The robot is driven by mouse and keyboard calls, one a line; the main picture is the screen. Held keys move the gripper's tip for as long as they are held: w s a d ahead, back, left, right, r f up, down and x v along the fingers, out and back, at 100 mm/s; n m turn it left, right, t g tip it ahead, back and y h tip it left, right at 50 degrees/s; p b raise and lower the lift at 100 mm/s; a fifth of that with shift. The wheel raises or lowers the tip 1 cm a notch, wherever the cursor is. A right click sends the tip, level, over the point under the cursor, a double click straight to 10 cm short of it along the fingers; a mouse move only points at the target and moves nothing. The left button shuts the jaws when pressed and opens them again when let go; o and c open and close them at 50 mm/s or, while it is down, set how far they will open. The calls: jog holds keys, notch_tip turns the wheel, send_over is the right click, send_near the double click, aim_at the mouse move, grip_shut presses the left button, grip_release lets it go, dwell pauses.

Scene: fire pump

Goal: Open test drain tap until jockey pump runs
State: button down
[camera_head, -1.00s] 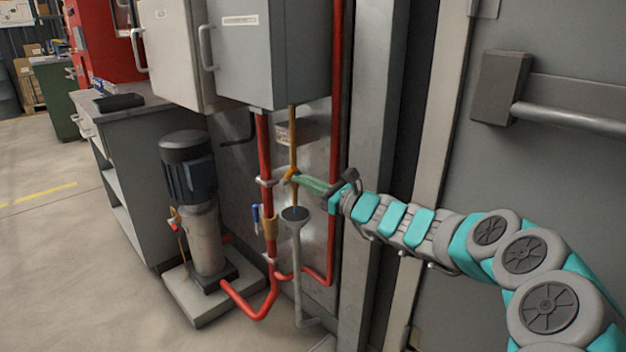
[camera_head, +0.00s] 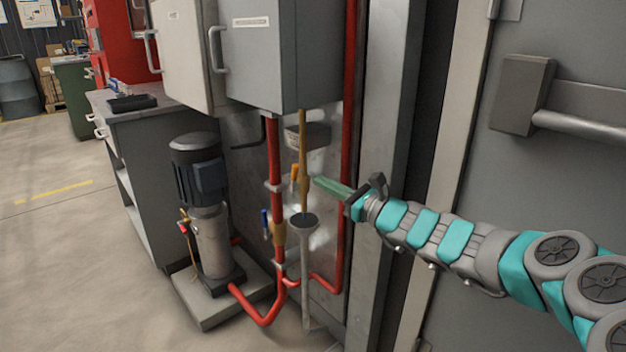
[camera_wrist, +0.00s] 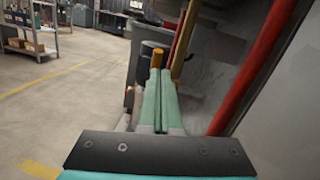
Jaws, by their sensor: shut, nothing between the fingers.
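The test drain tap shows as a small orange lever (camera_head: 295,172) on a brass pipe (camera_head: 304,140) under the grey cabinet. The lever stands roughly upright beside the pipe. My gripper (camera_head: 317,181) has its green fingers shut and empty, tips just right of the pipe and apart from the lever in the head view. In the wrist view the orange lever (camera_wrist: 156,58) shows just beyond my fingertips (camera_wrist: 160,72); contact there cannot be told. A grey funnel (camera_head: 303,222) stands below the pipe. The jockey pump (camera_head: 207,205) stands on a plinth at left; whether it runs cannot be told.
Red pipes (camera_head: 346,130) run close behind my gripper. A blue-handled valve (camera_head: 265,223) sits lower left. Cabinets (camera_head: 255,55) hang above, and a grey workbench (camera_head: 140,165) stands left. A grey door with a bar (camera_head: 575,125) is at right. Floor at left is clear.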

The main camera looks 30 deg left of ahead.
jog(key=s+d+r, duration=0.1)
jog(key=d+r, duration=0.3)
jog(key=d, duration=0.3)
jog(key=shift+s+d+r, duration=0.3)
jog(key=shift+s+r, duration=0.05)
jog(key=shift+s, duration=0.05)
